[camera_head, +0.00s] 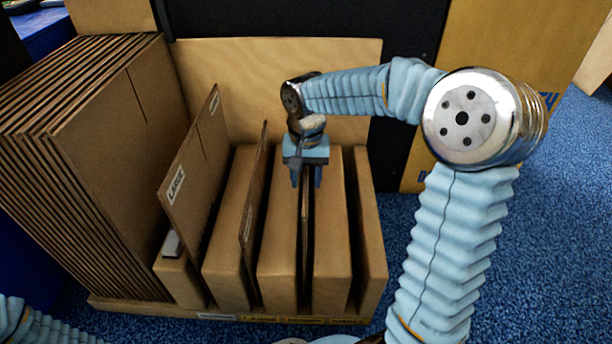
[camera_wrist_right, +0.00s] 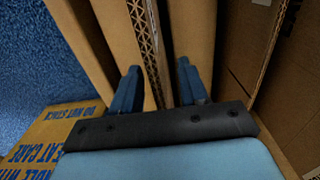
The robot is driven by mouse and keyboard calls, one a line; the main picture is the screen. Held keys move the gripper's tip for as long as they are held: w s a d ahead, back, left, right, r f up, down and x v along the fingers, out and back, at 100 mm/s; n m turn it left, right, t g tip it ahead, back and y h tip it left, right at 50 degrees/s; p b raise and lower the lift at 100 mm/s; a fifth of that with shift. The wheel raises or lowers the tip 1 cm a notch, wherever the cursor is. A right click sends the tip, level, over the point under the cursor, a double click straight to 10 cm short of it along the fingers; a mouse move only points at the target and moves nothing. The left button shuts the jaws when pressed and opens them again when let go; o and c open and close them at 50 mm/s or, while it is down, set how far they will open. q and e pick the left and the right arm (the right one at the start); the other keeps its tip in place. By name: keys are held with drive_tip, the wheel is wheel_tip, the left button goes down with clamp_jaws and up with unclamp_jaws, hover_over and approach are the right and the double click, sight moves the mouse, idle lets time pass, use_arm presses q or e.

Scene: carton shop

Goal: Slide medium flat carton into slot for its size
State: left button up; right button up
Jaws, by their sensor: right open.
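My right gripper (camera_head: 305,178) points down over the slotted rack (camera_head: 235,318) and is open. In the right wrist view its fingers (camera_wrist_right: 160,88) stand on either side of the corrugated edge of a thin flat carton (camera_wrist_right: 143,38). A taller flat carton (camera_head: 197,165) labelled LARGE leans in the left slot. My left gripper is out of view.
A stack of large flat cartons (camera_head: 80,130) stands left of the slots. A tall brown back panel (camera_head: 255,85) rises behind them. A small grey piece (camera_head: 171,244) sits at the left slot's front. Blue carpet (camera_head: 545,230) lies clear on the right.

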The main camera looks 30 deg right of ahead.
wheel_tip(320, 180, up, 14)
drive_tip(key=p, duration=0.4)
drive_tip(key=shift+f, duration=0.15)
